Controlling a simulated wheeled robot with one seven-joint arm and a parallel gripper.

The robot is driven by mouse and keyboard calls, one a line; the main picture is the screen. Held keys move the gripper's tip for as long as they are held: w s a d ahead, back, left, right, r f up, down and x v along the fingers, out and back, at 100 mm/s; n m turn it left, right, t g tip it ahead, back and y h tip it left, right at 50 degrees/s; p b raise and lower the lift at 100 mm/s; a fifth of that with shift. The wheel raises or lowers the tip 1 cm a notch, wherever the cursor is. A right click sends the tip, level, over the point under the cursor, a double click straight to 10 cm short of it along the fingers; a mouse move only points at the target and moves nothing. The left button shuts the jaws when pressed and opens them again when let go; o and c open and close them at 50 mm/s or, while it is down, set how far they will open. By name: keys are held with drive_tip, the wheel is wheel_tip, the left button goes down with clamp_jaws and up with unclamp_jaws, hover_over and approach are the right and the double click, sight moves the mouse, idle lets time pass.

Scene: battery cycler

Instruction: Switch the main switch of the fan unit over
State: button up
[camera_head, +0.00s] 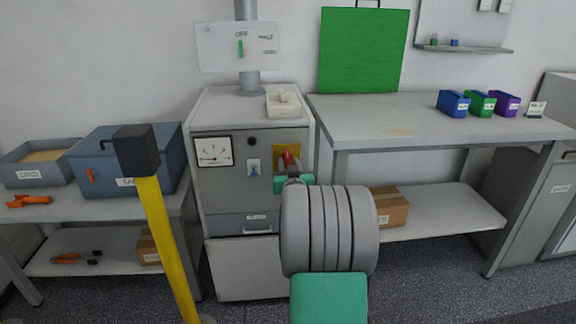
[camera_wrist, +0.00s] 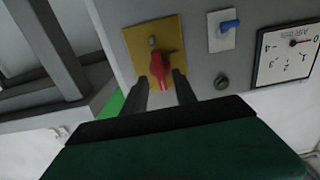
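The fan unit is a grey cabinet (camera_head: 222,183) in the middle of the head view. On its front, a red rotary handle (camera_head: 288,158) sits on a yellow plate (camera_head: 280,151), taken here as the main switch. In the wrist view the red handle (camera_wrist: 158,76) hangs downward and slightly right on the yellow plate (camera_wrist: 135,42). My gripper (camera_wrist: 161,82) is open, with one dark finger on each side of the handle's lower end. I cannot tell whether they touch it. In the head view my gripper (camera_head: 293,174) is partly hidden by my arm.
A blue toggle (camera_wrist: 230,25) and a dial gauge (camera_wrist: 286,52) are beside the switch. A yellow post with a black top (camera_head: 165,230) stands in front left. A workbench (camera_head: 420,125) is right, and a blue toolbox (camera_head: 115,160) left. A wall sign (camera_head: 237,47) hangs above.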

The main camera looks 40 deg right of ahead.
sight(287, 159)
drive_tip(key=x, duration=0.2)
drive_tip(key=shift+w+d, duration=0.15)
drive_tip(key=shift+w, duration=0.05)
clamp_jaws()
idle(0.4)
